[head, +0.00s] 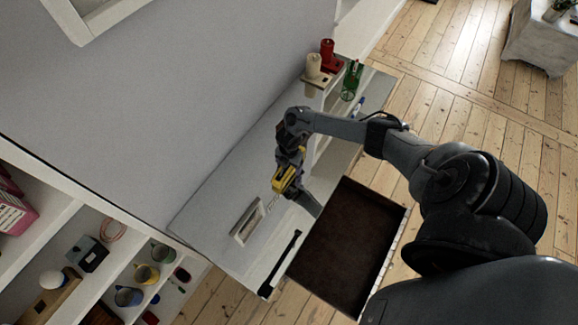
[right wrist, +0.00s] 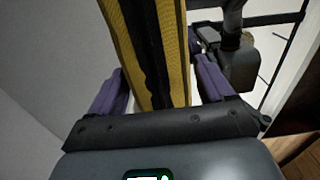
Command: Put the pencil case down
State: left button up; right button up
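The pencil case (head: 284,181) is yellow and black. In the head view it is at the end of my right arm, above the grey top of the white cabinet. The right wrist view shows the case (right wrist: 150,50) large and close, between the two purple fingers of my right gripper (right wrist: 155,85). The gripper is shut on it. The fingertips are largely hidden behind the case, and I cannot tell whether the case touches the surface. My left gripper is not in view.
A drawer (head: 338,238) with a dark brown inside stands open. A small framed picture (head: 247,223) lies on the cabinet top (head: 205,200). Candles (head: 327,55) and a green item (head: 352,80) stand at the far end. Shelves with mugs (head: 147,273) are at lower left.

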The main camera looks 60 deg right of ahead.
jog(key=c, duration=0.9)
jog(key=shift+r, duration=0.2)
